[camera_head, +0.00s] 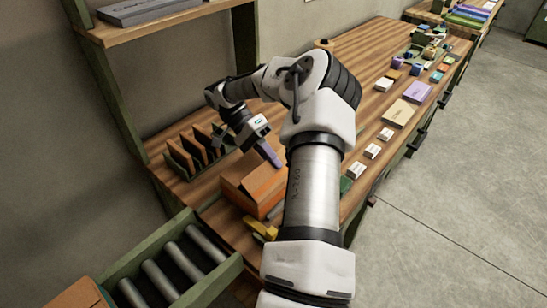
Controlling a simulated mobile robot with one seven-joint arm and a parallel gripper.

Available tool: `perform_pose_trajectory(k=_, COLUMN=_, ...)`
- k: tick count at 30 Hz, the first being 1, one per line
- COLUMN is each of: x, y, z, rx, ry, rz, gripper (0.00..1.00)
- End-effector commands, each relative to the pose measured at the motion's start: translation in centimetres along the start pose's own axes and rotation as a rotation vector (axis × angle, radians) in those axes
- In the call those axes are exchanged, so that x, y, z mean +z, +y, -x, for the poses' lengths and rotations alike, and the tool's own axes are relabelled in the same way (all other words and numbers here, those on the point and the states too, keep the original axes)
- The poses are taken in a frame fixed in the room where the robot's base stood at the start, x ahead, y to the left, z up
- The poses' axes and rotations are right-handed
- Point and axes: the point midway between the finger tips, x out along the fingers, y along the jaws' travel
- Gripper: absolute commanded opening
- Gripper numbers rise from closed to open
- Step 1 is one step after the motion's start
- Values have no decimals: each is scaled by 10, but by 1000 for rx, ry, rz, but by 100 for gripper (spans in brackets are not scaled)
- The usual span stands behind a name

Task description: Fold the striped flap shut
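An orange-brown cardboard box (250,192) stands on the wooden bench, partly hidden behind my arm. Its upper side shows orange panels at slightly different angles. I cannot make out stripes on any flap at this size, nor tell which panel is the striped one. My gripper (268,154) is just above and behind the box's far edge, pointing down and to the right. A greyish-purple strip shows at its end. I cannot tell whether this is a finger or a held piece, nor whether it touches the box.
A green rack with brown upright dividers (194,152) stands left of the box. A roller conveyor (183,262) is at the front left. Small cartons and a tan booklet (398,112) lie along the bench's right side. A shelf (150,24) hangs at upper left.

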Motion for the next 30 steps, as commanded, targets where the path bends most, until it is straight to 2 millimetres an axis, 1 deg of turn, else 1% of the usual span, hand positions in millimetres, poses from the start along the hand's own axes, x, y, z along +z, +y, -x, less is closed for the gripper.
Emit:
perform_pose_trajectory(k=9, x=0, y=-4, z=0, rx=66, ry=1, rz=-1, gripper=0)
perform_pose_trajectory(k=23, x=0, y=-4, z=-1, rx=75, ry=-1, rz=1, gripper=0)
perform_pose_trajectory(k=24, x=0, y=-4, z=-1, rx=75, ry=-1, rz=1, gripper=7)
perform_pose_trajectory(k=28, x=0, y=-4, z=-1, rx=74, ry=-1, rz=1, gripper=24)
perform_pose_trajectory(k=30, x=0, y=-4, z=-1, rx=74, ry=0, rz=1, gripper=25)
